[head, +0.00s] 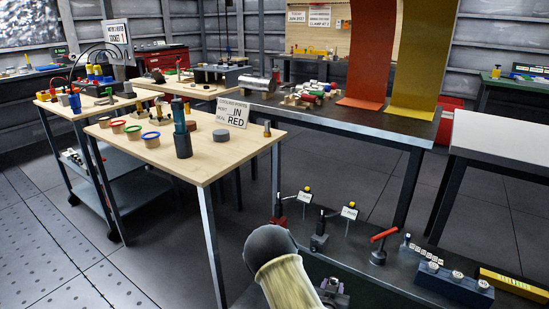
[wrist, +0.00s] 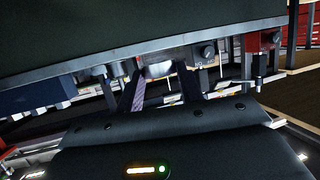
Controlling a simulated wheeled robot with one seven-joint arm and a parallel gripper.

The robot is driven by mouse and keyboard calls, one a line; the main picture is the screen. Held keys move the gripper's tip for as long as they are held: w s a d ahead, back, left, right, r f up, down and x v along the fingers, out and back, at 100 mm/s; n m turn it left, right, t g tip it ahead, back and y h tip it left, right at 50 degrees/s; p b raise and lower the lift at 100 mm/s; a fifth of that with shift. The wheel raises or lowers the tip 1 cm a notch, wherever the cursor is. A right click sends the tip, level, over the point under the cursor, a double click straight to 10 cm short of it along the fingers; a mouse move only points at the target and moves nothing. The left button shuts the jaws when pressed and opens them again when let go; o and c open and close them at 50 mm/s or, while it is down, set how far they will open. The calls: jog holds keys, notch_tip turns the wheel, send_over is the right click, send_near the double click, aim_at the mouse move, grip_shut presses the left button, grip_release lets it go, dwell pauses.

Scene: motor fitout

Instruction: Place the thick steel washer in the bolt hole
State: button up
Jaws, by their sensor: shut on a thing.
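In the head view, my gripper (head: 333,291) is low in the picture beside the dark bench, mostly hidden by my arm; the washer cannot be made out there. A blue block (head: 453,287) with several round metal pieces on top stands to its right on the bench. I cannot make out which opening is the bolt hole.
Small clamp stands with white tags (head: 349,212) and a red-handled tool (head: 380,245) stand behind my gripper. A yellow bar (head: 513,283) lies at the far right. A wooden table (head: 185,160) with coloured rings stands to the left.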

notch_tip(320, 180, down, 4)
jog(key=a+n+t+y, duration=0.1)
jog(key=a+n+y, duration=0.2)
jog(key=n+y, duration=0.15)
jog(key=s+r+p, duration=0.2)
jog(key=r+p, duration=1.6)
jog(key=r, duration=0.1)
jog(key=s+r+p, duration=0.3)
jog(key=r+p, duration=1.4)
jog(key=r, duration=0.2)
jog(key=shift+p, duration=0.4)
jog(key=shift+y, duration=0.25)
jog(key=s+f, duration=0.4)
jog(key=f, duration=0.1)
jog(key=shift+s+f, duration=0.15)
jog(key=shift+f, duration=0.1)
